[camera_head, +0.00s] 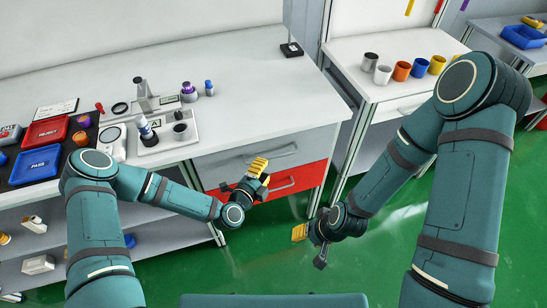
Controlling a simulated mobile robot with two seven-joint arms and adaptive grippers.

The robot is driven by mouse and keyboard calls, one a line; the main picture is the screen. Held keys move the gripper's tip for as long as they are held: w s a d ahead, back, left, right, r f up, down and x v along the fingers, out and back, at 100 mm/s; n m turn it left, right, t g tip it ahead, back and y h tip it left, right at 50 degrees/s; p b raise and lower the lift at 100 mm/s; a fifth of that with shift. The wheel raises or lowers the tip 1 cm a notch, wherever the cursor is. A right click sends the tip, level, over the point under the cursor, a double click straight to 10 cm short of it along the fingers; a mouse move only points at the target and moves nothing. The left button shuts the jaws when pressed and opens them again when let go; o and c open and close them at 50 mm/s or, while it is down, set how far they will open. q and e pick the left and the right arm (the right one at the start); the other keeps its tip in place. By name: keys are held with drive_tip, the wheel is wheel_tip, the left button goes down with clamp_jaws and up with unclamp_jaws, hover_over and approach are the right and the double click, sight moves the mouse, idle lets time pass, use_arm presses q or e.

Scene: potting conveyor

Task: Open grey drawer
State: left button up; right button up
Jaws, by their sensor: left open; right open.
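The grey drawer (225,165) sits just under the white tabletop and appears closed, with a bar handle (277,153) on its right half. The red drawer (310,176) is directly below it and also appears closed. My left gripper (259,172), with yellow finger pads, is open in front of the drawers, just below and left of the grey handle. It overlaps part of both fronts; I cannot tell whether it touches them. My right gripper (306,241) is open and empty, low over the green floor, right of and apart from the drawers.
The white workbench (260,75) holds a red tray (46,132), a blue tray (35,165) and a test stand (165,135) on the left. A second table (350,55) with several cups stands at right. Green floor (275,225) is clear between my arms.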

sight(272, 158)
use_arm(q)
drive_tip(key=b+x, duration=0.1)
drive_tip(key=x, duration=0.6)
clamp_jaws()
